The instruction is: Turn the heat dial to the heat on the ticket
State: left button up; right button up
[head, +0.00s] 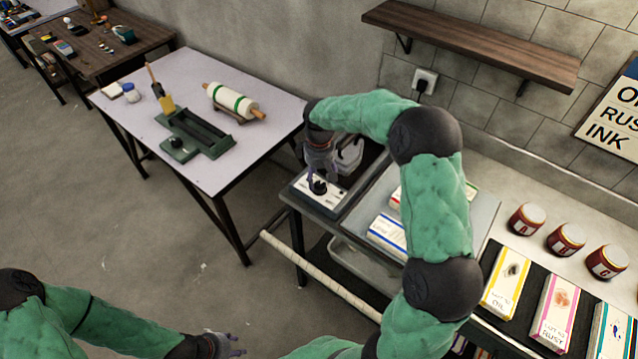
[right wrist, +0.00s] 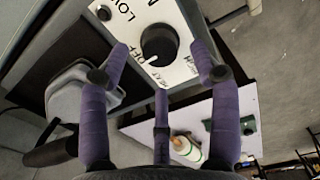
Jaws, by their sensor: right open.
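The heat dial is a black round knob (right wrist: 159,45) on a white panel (right wrist: 180,72) lettered LOW and OFF, with other lettering cut off. In the head view the dial (head: 318,187) sits on a grey unit at the end of the counter. My right gripper (head: 321,172) is over it, purple fingers (right wrist: 160,80) spread around the knob; contact is unclear. My left gripper (head: 232,345) is low at the bottom edge, away from the dial. I cannot identify the ticket.
A grey board (head: 482,212) with boxes lies right of the dial, partly behind my right arm. Red jars (head: 566,240) and labelled boxes (head: 507,284) stand farther right. A white table (head: 240,165) with a rolling pin (head: 232,102) is left. A wall shelf (head: 470,45) hangs above.

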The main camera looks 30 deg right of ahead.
aim_at(319, 184)
jog(key=shift+f, duration=1.5)
jog(key=shift+s, duration=0.1)
jog(key=c, duration=1.2)
jog(key=shift+o, duration=0.2)
